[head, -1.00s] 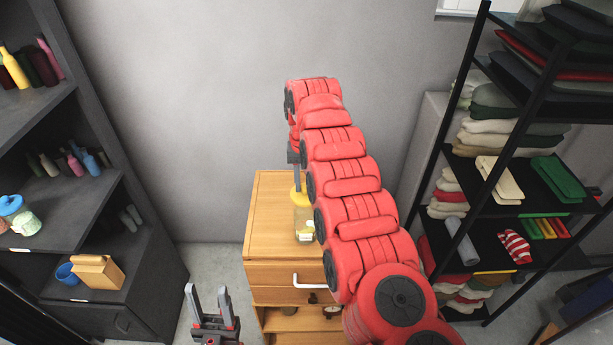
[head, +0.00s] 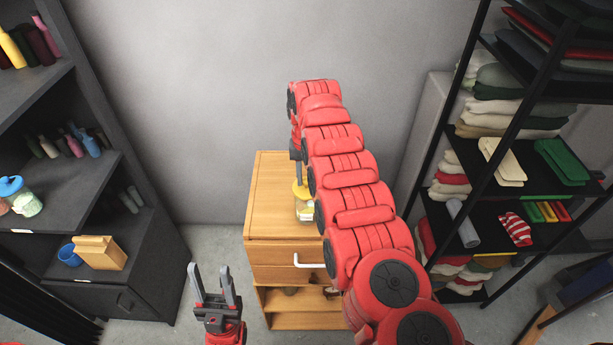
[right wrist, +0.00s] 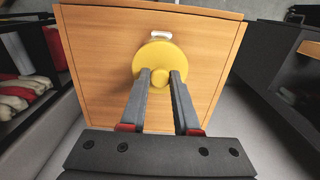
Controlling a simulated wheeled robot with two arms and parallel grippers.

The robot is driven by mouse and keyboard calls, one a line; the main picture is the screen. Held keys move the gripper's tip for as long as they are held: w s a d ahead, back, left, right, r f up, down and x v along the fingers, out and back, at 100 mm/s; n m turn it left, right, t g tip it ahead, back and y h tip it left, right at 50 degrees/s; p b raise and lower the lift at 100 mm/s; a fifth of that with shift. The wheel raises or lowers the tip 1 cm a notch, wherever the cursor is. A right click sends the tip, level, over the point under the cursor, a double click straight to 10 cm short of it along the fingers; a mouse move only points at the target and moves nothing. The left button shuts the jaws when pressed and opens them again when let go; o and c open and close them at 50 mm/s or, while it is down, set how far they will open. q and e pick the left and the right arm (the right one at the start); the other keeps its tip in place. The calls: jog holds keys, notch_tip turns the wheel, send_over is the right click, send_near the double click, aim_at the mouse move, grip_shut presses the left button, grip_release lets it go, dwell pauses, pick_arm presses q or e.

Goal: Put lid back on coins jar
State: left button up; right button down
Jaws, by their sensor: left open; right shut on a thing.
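A yellow round lid (head: 300,189) with a small knob is at the fingertips of my right gripper (right wrist: 160,76), which is shut on the knob. In the head view the clear coins jar (head: 304,211) stands on the wooden cabinet top, partly covered by my right arm. The lid appears right at or just above the jar's mouth; I cannot tell whether they touch. My left gripper (head: 210,275) is open and empty, low in front of the cabinet's left side.
The wooden cabinet (head: 268,215) has a drawer with a white handle (head: 309,261) and open shelves below. A dark shelf (head: 60,180) with bottles and boxes stands at left. A black rack (head: 478,165) with folded cloths stands at right. The cabinet top's left part is bare.

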jog(key=shift+s, duration=0.1)
dwell(0.4)
jog(key=shift+f+b, duration=0.2)
jog(key=shift+b, duration=0.35)
dwell(1.9)
jog(key=c, duration=0.6)
grip_release()
jog(key=shift+o, duration=0.4)
jog(key=o, duration=0.4)
jog(key=shift+o, duration=0.2)
jog(key=shift+r, duration=0.1)
